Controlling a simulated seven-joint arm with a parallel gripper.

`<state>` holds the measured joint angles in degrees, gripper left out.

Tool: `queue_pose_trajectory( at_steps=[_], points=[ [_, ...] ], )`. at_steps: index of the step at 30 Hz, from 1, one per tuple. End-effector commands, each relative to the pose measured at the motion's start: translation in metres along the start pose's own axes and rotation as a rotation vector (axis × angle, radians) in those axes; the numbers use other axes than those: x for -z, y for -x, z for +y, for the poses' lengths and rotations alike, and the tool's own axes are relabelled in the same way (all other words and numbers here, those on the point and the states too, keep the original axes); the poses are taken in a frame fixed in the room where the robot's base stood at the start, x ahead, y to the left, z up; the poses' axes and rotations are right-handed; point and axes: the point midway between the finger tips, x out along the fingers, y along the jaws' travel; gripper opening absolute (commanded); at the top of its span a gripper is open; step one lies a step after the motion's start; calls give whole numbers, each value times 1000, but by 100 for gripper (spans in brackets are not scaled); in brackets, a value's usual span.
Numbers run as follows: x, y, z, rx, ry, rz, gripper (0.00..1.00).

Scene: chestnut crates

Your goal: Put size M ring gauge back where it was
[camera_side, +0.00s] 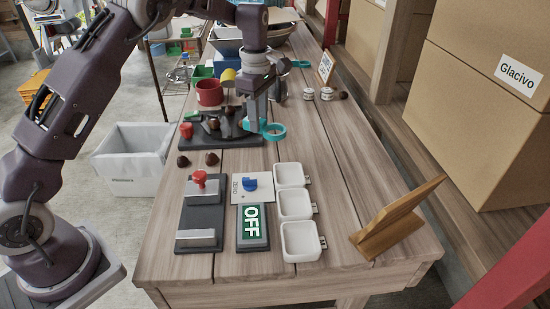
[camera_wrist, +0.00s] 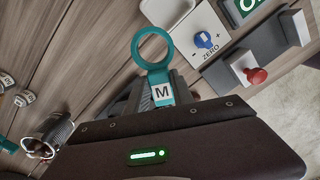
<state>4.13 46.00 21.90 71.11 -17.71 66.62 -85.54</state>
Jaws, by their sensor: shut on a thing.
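The size M ring gauge (camera_wrist: 152,38) is a teal ring with a flat handle and a white label reading M. My gripper (camera_wrist: 160,92) is shut on its handle, and the ring sticks out past the fingers. In the side view my gripper (camera_side: 255,120) points down beside a dark tray, with the teal ring (camera_side: 275,132) to the right of its fingertips. The ring appears held above the table, though the exact gap is hard to tell. Another teal piece (camera_side: 301,64) shows farther back; I cannot read a label on it. My arm hides part of the area behind.
Three white bins (camera_side: 301,241), an OFF display (camera_side: 253,228), a ZERO dial (camera_side: 250,184) and a wooden stand (camera_side: 399,217) are nearer. Small jars (camera_side: 327,93) stand at the right.

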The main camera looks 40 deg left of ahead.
Motion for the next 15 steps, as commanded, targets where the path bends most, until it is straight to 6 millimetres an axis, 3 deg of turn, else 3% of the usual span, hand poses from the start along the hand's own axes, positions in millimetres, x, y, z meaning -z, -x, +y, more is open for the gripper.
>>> queue_pose_trajectory(
  at_steps=[3,6,8,15],
  points=[
    [-10,-2,15,-7,287,6,0],
    [-15,-2,22,-11,447,8,0],
    [-18,-4,24,-13,500,8,0],
    [-18,-48,25,-10,538,8,0]
  ],
)
